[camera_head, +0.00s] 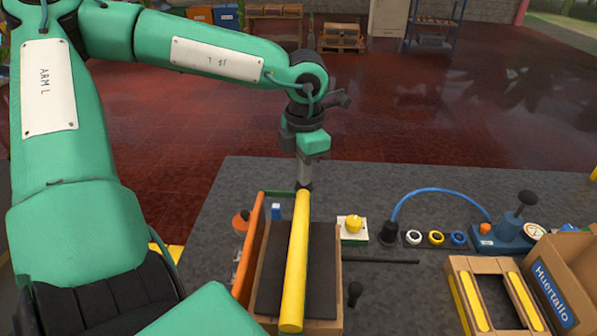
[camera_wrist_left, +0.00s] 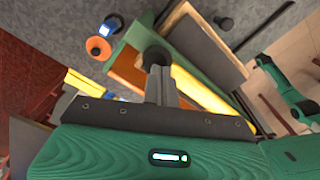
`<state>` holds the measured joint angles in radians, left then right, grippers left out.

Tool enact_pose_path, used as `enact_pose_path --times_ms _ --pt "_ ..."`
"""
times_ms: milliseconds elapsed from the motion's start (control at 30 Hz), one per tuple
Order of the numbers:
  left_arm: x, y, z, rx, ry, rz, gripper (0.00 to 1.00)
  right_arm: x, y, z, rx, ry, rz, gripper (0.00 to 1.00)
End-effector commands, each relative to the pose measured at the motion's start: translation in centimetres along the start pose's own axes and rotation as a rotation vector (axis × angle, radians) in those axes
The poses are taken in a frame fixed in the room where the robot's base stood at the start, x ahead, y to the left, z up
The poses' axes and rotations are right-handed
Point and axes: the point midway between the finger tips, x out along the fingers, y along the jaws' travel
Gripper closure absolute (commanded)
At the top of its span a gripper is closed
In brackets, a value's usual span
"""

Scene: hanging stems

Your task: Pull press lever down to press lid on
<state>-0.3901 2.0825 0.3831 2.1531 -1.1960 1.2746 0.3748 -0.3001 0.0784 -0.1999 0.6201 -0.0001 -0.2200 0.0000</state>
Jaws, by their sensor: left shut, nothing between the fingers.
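A thick yellow bar (camera_head: 296,262), which looks like the press lever, runs lengthwise over a dark plate (camera_head: 322,270) on a wooden box. In the left wrist view the yellow bar (camera_wrist_left: 205,95) runs right of the fingers, partly hidden by my gripper. My left gripper (camera_head: 304,186) points down at the bar's far end, shut and empty; whether it touches the bar I cannot tell. In the left wrist view its fingertips (camera_wrist_left: 157,58) lie over the green crossbar. I cannot make out the lid. My right gripper is out of view.
An orange rail (camera_head: 249,250) stands left of the plate. A yellow button (camera_head: 353,224) and a black rod (camera_head: 382,261) lie right of it. Farther right are a blue hand press (camera_head: 505,232), a wooden frame (camera_head: 462,290) and a cardboard box (camera_head: 560,285). The mat behind is clear.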

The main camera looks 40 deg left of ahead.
Motion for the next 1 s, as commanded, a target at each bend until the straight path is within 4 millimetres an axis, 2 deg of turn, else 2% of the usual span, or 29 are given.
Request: enact_pose_path --times_ms 1000 --pt "0.15 0.0 0.0 0.0 0.0 0.0 1.0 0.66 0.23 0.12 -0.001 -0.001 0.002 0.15"
